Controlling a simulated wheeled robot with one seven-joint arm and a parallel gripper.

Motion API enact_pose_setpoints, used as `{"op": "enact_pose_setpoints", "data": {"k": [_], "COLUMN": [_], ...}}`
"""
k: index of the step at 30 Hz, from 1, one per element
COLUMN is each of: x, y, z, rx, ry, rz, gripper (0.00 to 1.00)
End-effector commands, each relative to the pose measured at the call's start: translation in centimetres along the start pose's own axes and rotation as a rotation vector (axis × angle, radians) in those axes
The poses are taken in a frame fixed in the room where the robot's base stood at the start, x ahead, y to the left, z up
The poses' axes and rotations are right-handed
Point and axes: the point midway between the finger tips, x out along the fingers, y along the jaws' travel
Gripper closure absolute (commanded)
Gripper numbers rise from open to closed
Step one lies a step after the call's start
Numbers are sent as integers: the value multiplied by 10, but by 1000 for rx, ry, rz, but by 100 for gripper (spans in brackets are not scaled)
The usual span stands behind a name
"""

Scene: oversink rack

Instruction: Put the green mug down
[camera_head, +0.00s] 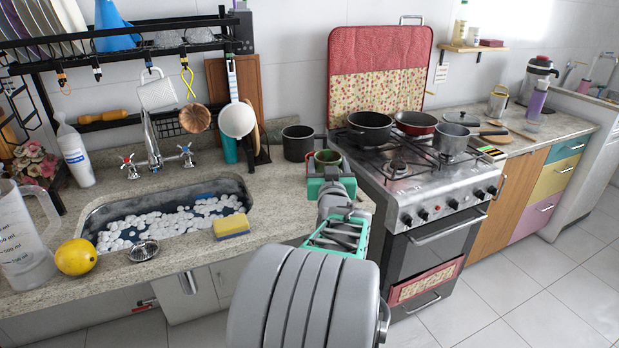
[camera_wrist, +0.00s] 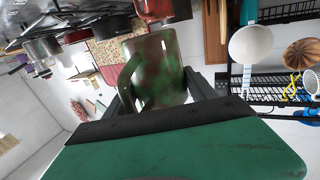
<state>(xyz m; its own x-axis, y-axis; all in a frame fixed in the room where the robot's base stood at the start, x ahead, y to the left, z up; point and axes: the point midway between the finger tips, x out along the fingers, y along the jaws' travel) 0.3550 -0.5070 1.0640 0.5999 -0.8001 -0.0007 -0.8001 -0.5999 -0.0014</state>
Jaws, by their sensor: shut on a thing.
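The green mug (camera_wrist: 158,68) has a mottled green and reddish-brown surface and fills the middle of the wrist view, with its handle on the left. In the head view the mug (camera_head: 327,157) shows its rim and inside just beyond my gripper (camera_head: 331,180). My gripper is shut on the mug, with dark fingers on both sides of it in the wrist view (camera_wrist: 162,90). The mug is at the counter's right end, near the stove's left edge. I cannot tell whether its base touches the counter (camera_head: 285,200).
A dark pot (camera_head: 298,143) stands just left of the mug. The stove (camera_head: 420,180) with several pans is to the right. A sponge (camera_head: 231,228) lies by the foamy sink (camera_head: 170,215). The counter between sink and stove has some free room.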

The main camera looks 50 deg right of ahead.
Motion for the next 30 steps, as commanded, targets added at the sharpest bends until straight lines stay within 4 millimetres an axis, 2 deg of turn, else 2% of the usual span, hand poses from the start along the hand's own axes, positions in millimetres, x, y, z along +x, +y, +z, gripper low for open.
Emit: {"op": "enact_pose_setpoints", "data": {"k": [3, 6, 10, 15, 20, 30], "x": [34, 53, 71, 82, 81, 81], "y": [-12, -17, -22, -25, -24, -24], "z": [15, 40, 61, 76, 102, 108], "rx": [0, 1, 0, 0, 1, 0], "ry": [-3, -4, 1, 0, 0, 4], "rz": [-4, -2, -1, 0, 1, 1], "gripper": [88, 88, 88, 88, 88, 88]}}
